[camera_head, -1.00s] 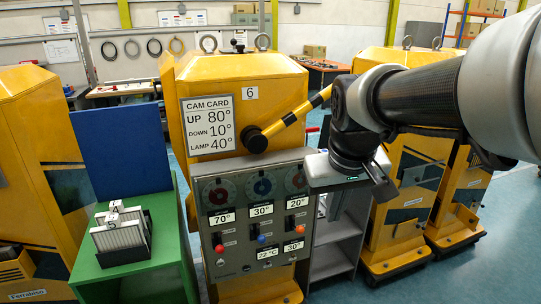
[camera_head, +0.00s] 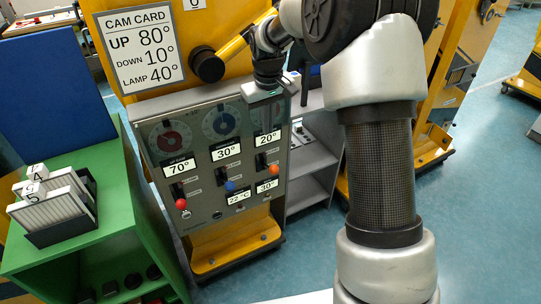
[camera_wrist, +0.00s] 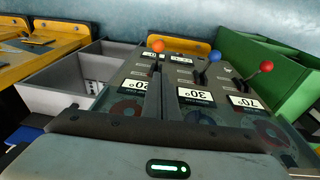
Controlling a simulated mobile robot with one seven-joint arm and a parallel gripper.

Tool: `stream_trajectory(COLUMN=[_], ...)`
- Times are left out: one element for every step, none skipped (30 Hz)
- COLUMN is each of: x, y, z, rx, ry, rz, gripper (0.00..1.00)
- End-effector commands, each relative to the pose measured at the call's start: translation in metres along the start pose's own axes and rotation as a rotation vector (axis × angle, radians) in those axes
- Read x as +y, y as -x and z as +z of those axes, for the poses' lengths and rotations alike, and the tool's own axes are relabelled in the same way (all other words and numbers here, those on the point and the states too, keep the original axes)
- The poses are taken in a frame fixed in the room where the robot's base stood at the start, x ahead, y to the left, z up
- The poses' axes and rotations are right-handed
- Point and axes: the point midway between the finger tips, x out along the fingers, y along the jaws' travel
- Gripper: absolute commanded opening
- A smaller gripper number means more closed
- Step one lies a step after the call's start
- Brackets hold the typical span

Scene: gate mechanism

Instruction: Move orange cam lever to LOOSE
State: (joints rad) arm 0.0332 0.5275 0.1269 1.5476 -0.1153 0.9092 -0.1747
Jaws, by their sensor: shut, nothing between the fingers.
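The orange cam lever (camera_head: 273,168) is at the right of the grey control panel (camera_head: 205,200), under the 20° label. Its ball knob points outward and slightly down, and its position lettering is too small to read. In the wrist view, the orange knob (camera_wrist: 158,46) shows just beyond my fingertips. My gripper (camera_wrist: 160,80) is shut and empty, over the panel's right column. No contact with the lever can be made out. In the head view, my gripper's body hangs over the top right of the panel, above the lever.
A blue lever (camera_head: 230,186) and a red lever (camera_head: 181,204) stand to the left of the orange one. The cam card (camera_head: 141,45) hangs above. A green cabinet (camera_head: 100,240) stands left and a grey open shelf (camera_head: 312,160) right.

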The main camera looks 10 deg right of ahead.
Motion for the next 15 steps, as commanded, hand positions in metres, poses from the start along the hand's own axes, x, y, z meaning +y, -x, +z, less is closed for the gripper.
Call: stream_trajectory(x=[0.000, 0.000, 0.000, 0.000, 0.000, 0.000, 0.000, 0.000, 0.000, 0.000, 0.000, -0.001, -0.001, -0.001, -0.001], y=[0.000, 0.000, 0.000, 0.000, -0.001, -0.003, -0.005, -0.008, -0.013, -0.017, -0.022, -0.030, -0.036, -0.042, -0.051], z=[0.000, 0.000, 0.000, 0.000, 0.000, 0.001, 0.001, 0.001, 0.001, 0.001, 0.001, 0.002, 0.002, 0.002, 0.002], rx=[0.000, 0.000, 0.000, 0.000, -0.001, -0.001, -0.002, -0.003, -0.004, -0.004, -0.004, -0.005, -0.006, -0.005, -0.006], ry=[0.000, 0.000, 0.000, 0.000, 0.000, 0.000, 0.000, 0.000, 0.000, 0.000, 0.000, 0.000, 0.001, 0.000, 0.000], rz=[0.000, 0.000, 0.000, 0.000, 0.000, 0.000, 0.000, -0.001, -0.001, -0.001, -0.001, -0.001, -0.001, -0.001, -0.002], gripper=[0.00, 0.00, 0.00, 0.00, 0.00, 0.00, 0.00, 0.00, 0.00, 0.00, 0.00, 0.00, 0.00, 0.00, 0.00])
